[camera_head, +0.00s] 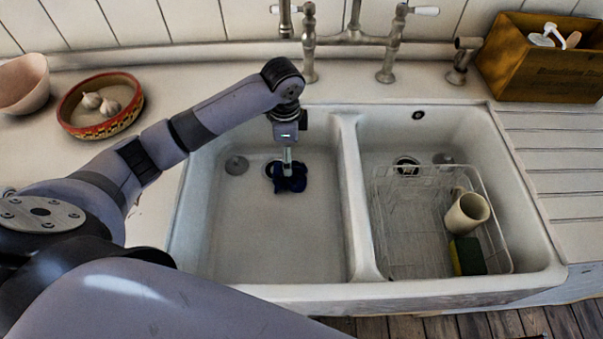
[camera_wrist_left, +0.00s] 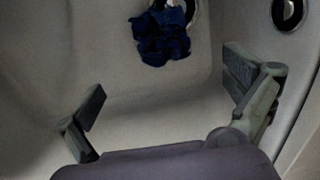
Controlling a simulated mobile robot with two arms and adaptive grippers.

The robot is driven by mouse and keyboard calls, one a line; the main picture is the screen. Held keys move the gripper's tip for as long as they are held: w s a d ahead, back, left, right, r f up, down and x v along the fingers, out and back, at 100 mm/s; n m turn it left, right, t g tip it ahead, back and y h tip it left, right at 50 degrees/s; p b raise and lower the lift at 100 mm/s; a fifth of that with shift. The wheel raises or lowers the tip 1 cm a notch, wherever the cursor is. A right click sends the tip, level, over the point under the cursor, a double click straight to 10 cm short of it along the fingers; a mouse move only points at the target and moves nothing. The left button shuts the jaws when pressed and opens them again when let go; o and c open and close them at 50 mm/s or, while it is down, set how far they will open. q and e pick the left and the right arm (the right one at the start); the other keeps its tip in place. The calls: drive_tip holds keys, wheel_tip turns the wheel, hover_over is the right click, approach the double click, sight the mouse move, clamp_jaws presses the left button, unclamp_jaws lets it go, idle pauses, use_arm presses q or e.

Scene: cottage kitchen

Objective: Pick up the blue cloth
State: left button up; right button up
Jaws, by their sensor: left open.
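The blue cloth (camera_head: 291,184) lies crumpled on the floor of the left sink basin, partly over the drain near the back. It also shows in the left wrist view (camera_wrist_left: 162,40), where it is dark blue and bunched up beside the metal drain ring. My left gripper (camera_head: 287,160) points down into the left basin, and in the head view it overlaps the cloth. In the left wrist view my gripper's fingers (camera_wrist_left: 165,90) are spread wide and empty, with the cloth beyond them and not between them. My right gripper is not in view.
A divider (camera_head: 358,200) separates the two basins. A wire rack (camera_head: 405,235) in the right basin holds a mug (camera_head: 466,213) and a sponge (camera_head: 468,256). The taps (camera_head: 352,38) stand behind the sink. A bowl of garlic (camera_head: 72,122) is at left. The left basin's front is clear.

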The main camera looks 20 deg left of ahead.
use_arm(q)
drive_tip(key=f, duration=0.4)
drive_tip(key=a+f, duration=0.1)
drive_tip(key=f, duration=0.1)
drive_tip(key=shift+f, duration=0.1)
drive_tip(key=shift+w+f, duration=0.1)
drive_tip(key=shift+f, duration=0.45)
drive_tip(key=f, duration=0.3)
drive_tip(key=shift+w+f+p, duration=0.2)
drive_tip(key=shift+f+p, duration=0.1)
drive_tip(key=shift+p, duration=0.05)
drive_tip(key=shift+f, duration=0.55)
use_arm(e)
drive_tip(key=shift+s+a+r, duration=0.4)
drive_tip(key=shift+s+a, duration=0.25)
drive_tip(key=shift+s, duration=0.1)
use_arm(q)
drive_tip(key=shift+c, duration=0.6)
drive_tip(key=c, duration=0.5)
drive_tip(key=shift+c, duration=0.9)
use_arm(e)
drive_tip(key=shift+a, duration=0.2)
